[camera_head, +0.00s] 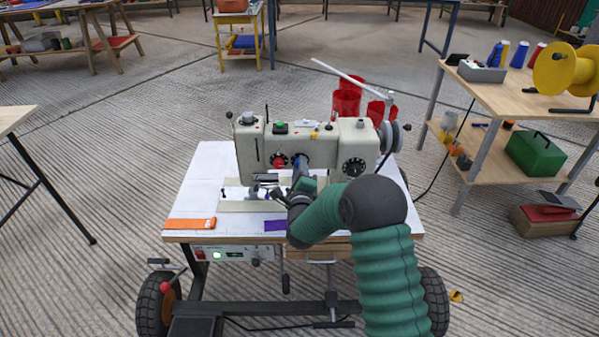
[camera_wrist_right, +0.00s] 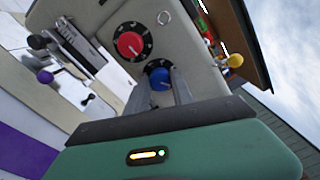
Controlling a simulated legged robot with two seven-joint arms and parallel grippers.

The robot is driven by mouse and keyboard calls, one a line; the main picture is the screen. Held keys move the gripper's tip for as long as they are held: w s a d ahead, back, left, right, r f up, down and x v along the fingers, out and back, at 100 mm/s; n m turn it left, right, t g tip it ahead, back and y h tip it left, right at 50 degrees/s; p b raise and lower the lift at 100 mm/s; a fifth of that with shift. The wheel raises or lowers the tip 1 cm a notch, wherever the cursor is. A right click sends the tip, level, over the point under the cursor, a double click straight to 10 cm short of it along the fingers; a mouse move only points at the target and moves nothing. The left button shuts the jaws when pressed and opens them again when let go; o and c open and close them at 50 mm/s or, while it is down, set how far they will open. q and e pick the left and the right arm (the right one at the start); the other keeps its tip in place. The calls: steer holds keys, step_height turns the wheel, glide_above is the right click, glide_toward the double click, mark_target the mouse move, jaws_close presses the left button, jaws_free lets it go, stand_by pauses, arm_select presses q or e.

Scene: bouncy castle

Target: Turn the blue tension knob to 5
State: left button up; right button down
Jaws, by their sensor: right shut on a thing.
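The sewing machine (camera_head: 312,140) stands on a wheeled table. On its front are a red knob (camera_head: 279,161) and, to the right of it, the blue tension knob (camera_head: 301,161). In the right wrist view the blue knob (camera_wrist_right: 160,79) sits on a black numbered dial, between the two grey fingers of my right gripper (camera_wrist_right: 160,85). The right gripper is shut on the blue knob. The dial's numbers are too small to read, so I cannot tell its setting. The red knob (camera_wrist_right: 129,45) is beside it, on its own dial. My left gripper is not in view.
A black dial (camera_head: 354,166) is on the machine's right side. An orange item (camera_head: 190,223) and purple cloth (camera_head: 275,225) lie on the table top (camera_head: 212,170). Thread cones and a handwheel are at the machine's right. A side table (camera_head: 500,80) stands at right.

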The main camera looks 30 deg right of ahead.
steer(key=shift+s+f+m+b, duration=0.15)
steer(key=shift+m+b, duration=0.15)
steer(key=shift+m, duration=0.85)
steer(key=shift+w+f+m+b, duration=0.15)
steer(key=shift+m+b, duration=0.15)
steer(key=shift+m, duration=0.9)
steer(key=shift+s+f+m+b, duration=0.15)
steer(key=shift+m+b, duration=0.15)
steer(key=shift+m, duration=0.85)
steer(key=c, duration=1.1)
jaws_free()
steer(key=shift+d, duration=0.1)
steer(key=shift+r, duration=0.3)
